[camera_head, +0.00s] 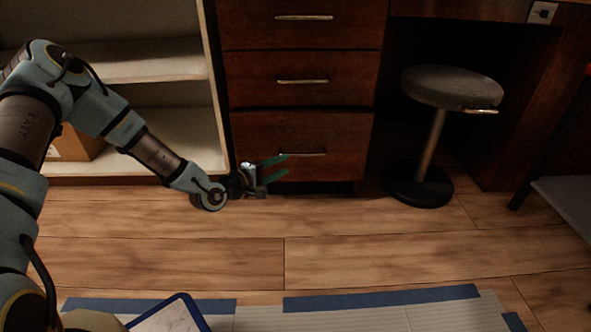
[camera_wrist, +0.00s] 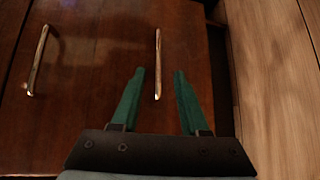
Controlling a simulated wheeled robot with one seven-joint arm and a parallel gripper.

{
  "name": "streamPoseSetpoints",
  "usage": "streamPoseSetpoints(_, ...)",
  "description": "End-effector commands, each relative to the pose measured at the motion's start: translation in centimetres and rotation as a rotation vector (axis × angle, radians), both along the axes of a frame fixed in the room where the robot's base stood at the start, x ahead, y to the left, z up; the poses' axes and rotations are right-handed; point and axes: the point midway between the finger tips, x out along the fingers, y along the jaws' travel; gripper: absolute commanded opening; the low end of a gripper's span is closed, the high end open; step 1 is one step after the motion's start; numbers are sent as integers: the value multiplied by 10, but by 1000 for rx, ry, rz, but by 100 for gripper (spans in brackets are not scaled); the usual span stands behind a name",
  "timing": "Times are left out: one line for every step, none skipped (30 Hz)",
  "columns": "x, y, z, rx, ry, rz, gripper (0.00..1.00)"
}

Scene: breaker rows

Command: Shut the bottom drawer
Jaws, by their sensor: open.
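The bottom drawer (camera_head: 335,135) is the lowest of the dark wood drawer fronts, with a pale metal bar handle (camera_head: 302,154). It looks about flush with the drawers above; I cannot tell if a small gap remains. My gripper (camera_head: 286,165) is low in front of this drawer, its green fingers apart and pointing at the front. In the wrist view, the drawer front (camera_wrist: 190,45) lies ahead, turned sideways, and its handle (camera_wrist: 158,65) runs between the lines of the two open fingers (camera_wrist: 158,75). Nothing is held; contact with the front cannot be told.
The middle drawer (camera_head: 345,75) and its handle sit directly above. A round stool (camera_head: 450,88) stands to the right under the desk. An open shelf (camera_head: 150,125) is on the left. The wood floor (camera_head: 330,225) in front is clear, with a blue-edged mat (camera_head: 380,318) nearer me.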

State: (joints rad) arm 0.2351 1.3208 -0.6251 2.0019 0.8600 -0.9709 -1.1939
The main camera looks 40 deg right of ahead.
Motion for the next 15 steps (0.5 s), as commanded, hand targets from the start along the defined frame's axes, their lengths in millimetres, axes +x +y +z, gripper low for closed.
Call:
streamPoseSetpoints(2,0,-3,-17,31,14,44)
streamPoseSetpoints(2,-1,-2,-23,42,18,44)
streamPoseSetpoints(3,-3,-2,-28,51,21,44)
streamPoseSetpoints(3,-5,-2,-29,54,22,44)
streamPoseSetpoints(4,-8,-2,-30,54,22,44)
streamPoseSetpoints(4,-13,-3,-29,53,22,44)
streamPoseSetpoints(4,-17,-4,-29,52,21,44)
streamPoseSetpoints(4,-22,-5,-28,52,19,44)
streamPoseSetpoints(4,-29,-7,-28,52,19,44)
streamPoseSetpoints(5,-35,-8,-28,51,20,44)
streamPoseSetpoints(5,-41,-9,-27,51,19,44)
streamPoseSetpoints(6,-48,-11,-27,50,19,44)
streamPoseSetpoints(7,-54,-12,-27,50,19,44)
streamPoseSetpoints(7,-60,-12,-27,49,19,44)
streamPoseSetpoints(8,-67,-13,-27,49,20,44)
